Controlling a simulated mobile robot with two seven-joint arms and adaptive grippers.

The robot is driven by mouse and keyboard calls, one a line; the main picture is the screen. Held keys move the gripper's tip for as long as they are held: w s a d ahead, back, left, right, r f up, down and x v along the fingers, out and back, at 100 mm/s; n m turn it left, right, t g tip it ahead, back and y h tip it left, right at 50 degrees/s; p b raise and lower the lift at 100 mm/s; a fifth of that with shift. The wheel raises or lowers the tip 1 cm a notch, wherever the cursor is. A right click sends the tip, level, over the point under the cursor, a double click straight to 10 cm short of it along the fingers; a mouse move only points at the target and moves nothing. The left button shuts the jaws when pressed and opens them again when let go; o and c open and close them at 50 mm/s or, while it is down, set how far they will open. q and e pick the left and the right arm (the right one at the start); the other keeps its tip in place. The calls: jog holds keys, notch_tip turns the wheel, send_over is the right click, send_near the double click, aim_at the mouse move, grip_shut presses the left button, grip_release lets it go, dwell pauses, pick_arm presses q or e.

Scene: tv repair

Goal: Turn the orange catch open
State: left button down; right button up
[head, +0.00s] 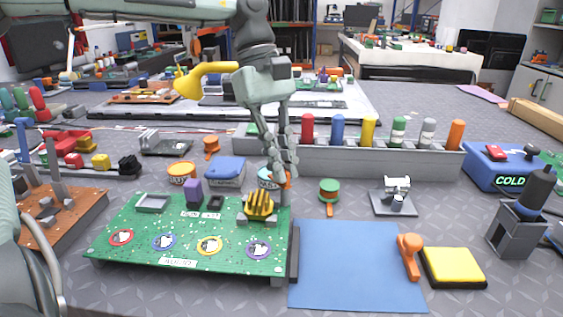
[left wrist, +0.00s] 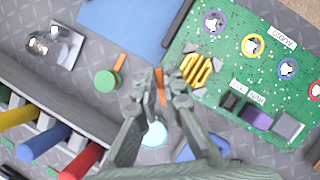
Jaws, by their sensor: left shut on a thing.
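The orange catch (head: 288,181) stands at the far right corner of the green circuit board (head: 140,228), mostly hidden by my fingers. My left gripper (head: 281,172) reaches down from above with its fingers shut around it. In the left wrist view, the orange catch (left wrist: 160,86) shows as a narrow upright bar between the fingertips of my left gripper (left wrist: 163,80). Its turned angle is hard to tell. A gold finned part (head: 259,206) sits on the board just beside the gripper. My right gripper is not in view.
A blue mat (head: 345,268) lies right of the board, with an orange-handled tool (head: 408,256) at its right edge. A grey rack (head: 375,160) with several coloured handles stands behind. A green-topped tool (head: 329,191) and a teal-topped round container (head: 266,175) are close to the gripper.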

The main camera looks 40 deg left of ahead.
pick_arm(q)
jog(key=shift+m, duration=0.6)
jog(key=c, duration=1.6)
grip_release()
jog(key=shift+c, duration=0.2)
jog(key=v, duration=1.2)
jog(key=shift+w, duration=0.3)
jog(key=shift+s+d+g, duration=0.1)
jog(key=shift+d+g, duration=0.05)
jog(key=shift+g, duration=0.15)
